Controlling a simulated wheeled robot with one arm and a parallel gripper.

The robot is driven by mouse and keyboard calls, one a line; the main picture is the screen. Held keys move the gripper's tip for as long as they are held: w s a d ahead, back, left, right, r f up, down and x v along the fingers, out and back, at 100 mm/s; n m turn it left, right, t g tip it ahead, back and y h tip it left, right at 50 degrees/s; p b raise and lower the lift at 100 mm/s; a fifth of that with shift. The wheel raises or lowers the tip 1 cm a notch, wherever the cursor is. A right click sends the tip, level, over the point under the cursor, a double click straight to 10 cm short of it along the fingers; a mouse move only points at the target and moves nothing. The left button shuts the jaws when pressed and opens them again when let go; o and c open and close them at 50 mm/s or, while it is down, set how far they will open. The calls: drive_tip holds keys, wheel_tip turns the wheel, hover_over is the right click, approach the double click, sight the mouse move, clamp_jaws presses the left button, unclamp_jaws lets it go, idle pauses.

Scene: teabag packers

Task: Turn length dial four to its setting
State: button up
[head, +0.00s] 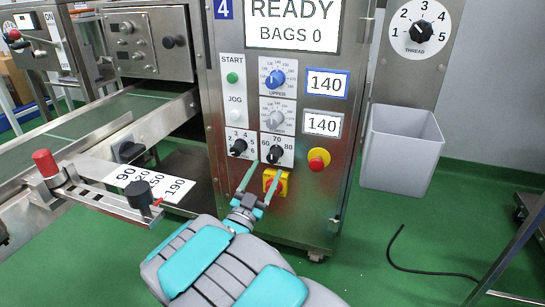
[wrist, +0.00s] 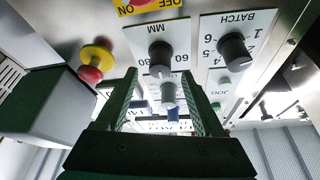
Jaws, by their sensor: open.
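The machine marked 4 has a black length dial (head: 275,154) on a white plate with marks 60, 70 and 80. Its exact pointing is too small to tell. In the wrist view the picture is upside down, and the dial (wrist: 160,56) sits on a plate marked MM. My gripper (head: 265,169) is open and empty, its fingertips just below the dial in the head view. In the wrist view my gripper (wrist: 159,80) has its fingers apart, with the dial between and beyond the tips. No contact shows.
The batch dial (head: 238,148) is close on the left; it also shows in the wrist view (wrist: 235,50). A red-yellow switch (head: 270,183) is just below, and a red stop button (head: 318,159) is to the right.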

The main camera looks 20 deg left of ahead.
sight(271, 161)
drive_tip(key=shift+p+x, duration=0.9)
drive_tip(key=shift+x, duration=1.6)
clamp_jaws()
